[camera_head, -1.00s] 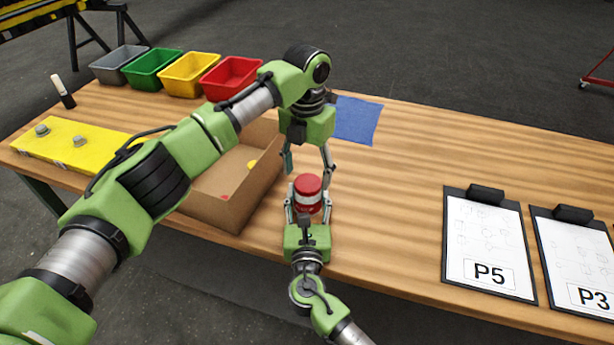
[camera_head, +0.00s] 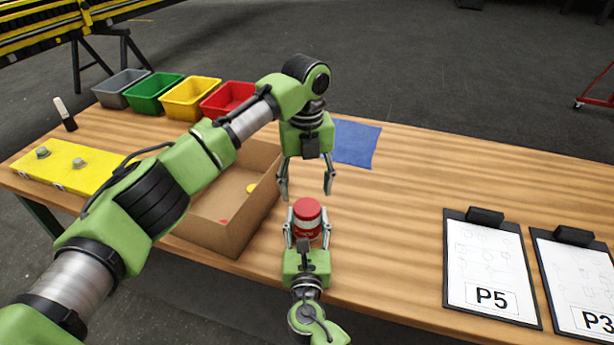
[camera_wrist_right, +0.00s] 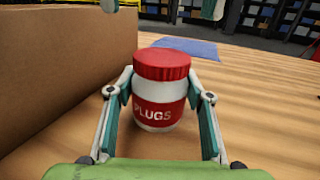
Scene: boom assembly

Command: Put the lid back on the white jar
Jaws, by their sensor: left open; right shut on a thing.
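The white jar (camera_wrist_right: 159,92) has a red band reading "PLUGS" and stands upright on the table. The red lid (camera_wrist_right: 162,64) sits on top of it, looking level; how tightly it is seated I cannot tell. In the head view the lid (camera_head: 307,209) covers the jar's top. My right gripper (camera_head: 307,228) is shut on the jar, with a finger on each side of its body. My left gripper (camera_head: 306,186) is open and empty, pointing down just above and behind the lid, apart from it.
An open cardboard box (camera_head: 215,238) stands close left of the jar. A blue mat (camera_head: 355,143) lies behind. Clipboards P5 (camera_head: 488,265) and P3 (camera_head: 577,270) lie at the right. A red bin (camera_head: 229,99) stands with other bins at the back left. The table's middle right is clear.

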